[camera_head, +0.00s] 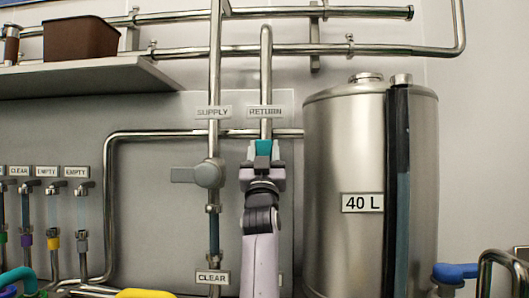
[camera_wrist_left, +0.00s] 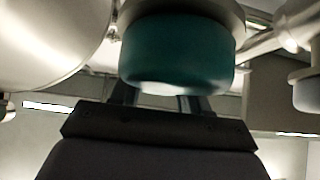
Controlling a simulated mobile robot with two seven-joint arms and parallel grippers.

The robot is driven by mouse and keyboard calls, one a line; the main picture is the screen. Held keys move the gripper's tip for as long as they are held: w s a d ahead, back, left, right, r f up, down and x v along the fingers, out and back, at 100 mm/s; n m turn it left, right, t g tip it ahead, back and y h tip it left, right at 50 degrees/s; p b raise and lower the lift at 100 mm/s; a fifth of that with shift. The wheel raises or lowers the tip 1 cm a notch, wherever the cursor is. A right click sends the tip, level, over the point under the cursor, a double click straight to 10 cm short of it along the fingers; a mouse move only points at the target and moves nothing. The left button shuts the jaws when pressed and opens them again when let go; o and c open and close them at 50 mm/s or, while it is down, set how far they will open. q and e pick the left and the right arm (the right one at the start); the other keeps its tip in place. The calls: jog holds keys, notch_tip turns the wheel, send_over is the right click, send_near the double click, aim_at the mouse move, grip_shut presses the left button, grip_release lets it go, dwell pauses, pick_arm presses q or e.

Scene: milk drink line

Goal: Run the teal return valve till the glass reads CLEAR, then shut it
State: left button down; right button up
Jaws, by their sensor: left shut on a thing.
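The teal return valve (camera_head: 263,147) sits on the vertical pipe under the RETURN label (camera_head: 265,111). My left gripper (camera_head: 262,163) comes up from below and is shut on the valve's teal part. In the left wrist view the teal part (camera_wrist_left: 178,52) fills the upper middle, with my dark fingers against its underside. A narrow sight glass (camera_head: 214,236) with dark bluish contents stands on the supply pipe; the plate below it reads CLEAR (camera_head: 212,277). My gripper and arm hide the lower return pipe. My right gripper is not in view.
A grey supply valve (camera_head: 208,174) with its lever pointing left is close beside my gripper. A steel tank (camera_head: 335,240) marked 40 L stands at right. Several small glasses with CLEAR and EMPTY plates are at far left. A shelf (camera_head: 90,76) juts out upper left.

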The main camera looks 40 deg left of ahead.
pick_arm(q)
jog(key=c, duration=0.6)
grip_release()
jog(key=shift+c, duration=0.2)
jog(key=shift+s+f, duration=0.1)
jog(key=b+v, duration=0.1)
jog(key=v, duration=0.6)
jog(key=shift+b, duration=0.3)
